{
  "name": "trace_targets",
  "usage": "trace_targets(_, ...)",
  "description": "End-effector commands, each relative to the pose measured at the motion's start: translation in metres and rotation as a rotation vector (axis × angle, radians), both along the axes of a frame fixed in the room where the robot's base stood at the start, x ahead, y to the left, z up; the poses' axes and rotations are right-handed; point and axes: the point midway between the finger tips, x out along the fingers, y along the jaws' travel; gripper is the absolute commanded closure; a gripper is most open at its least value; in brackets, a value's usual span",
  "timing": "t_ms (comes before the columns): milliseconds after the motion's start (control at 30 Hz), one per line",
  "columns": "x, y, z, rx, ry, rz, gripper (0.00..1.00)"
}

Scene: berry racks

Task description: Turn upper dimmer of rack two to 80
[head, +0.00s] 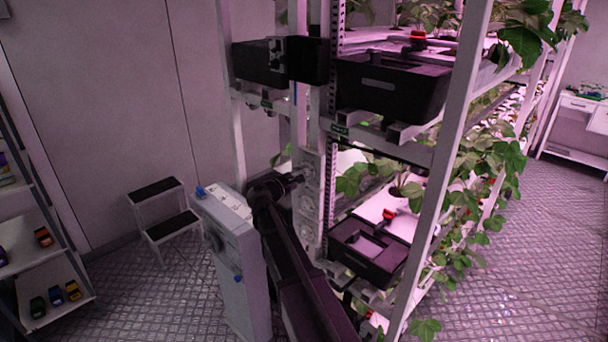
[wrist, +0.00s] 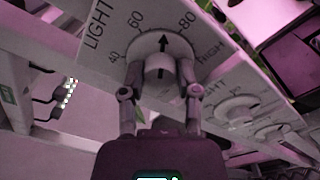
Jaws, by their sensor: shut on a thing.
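A pale dimmer panel with printed LIGHT, 40, 60, 80 and HIGH marks (wrist: 112,30) fills the upper part of the wrist view. Its round knob (wrist: 160,66) carries a black arrow that points between 60 and 80. My gripper (wrist: 161,72) is shut on this knob, one finger on each side. In the head view the panel (head: 309,205) is mounted on the rack post, and my gripper (head: 296,179) reaches its upper part from the left. The fingertips are too small to make out there.
A second dial (wrist: 238,108) sits along the same panel, with another beyond it. Black boxes (head: 392,86) and leafy plants fill the rack shelves. A grey cabinet (head: 235,255) stands left of my arm, with a step stool (head: 158,190) behind it.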

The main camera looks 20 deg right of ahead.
Motion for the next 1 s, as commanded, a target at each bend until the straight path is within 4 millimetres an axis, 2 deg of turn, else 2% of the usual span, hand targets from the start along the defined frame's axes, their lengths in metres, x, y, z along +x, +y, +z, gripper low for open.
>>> trace_targets(500, 0.0014, -0.0007, 0.0005, 0.110, -0.314, 0.001, 1.00)
trace_targets(900, 0.0017, -0.0010, 0.0010, 0.119, -0.345, 0.001, 1.00)
trace_targets(933, 0.0017, -0.0010, 0.0010, 0.119, -0.345, 0.001, 0.52)
trace_targets(1000, 0.0015, -0.0010, 0.0010, 0.119, -0.345, 0.001, 0.31)
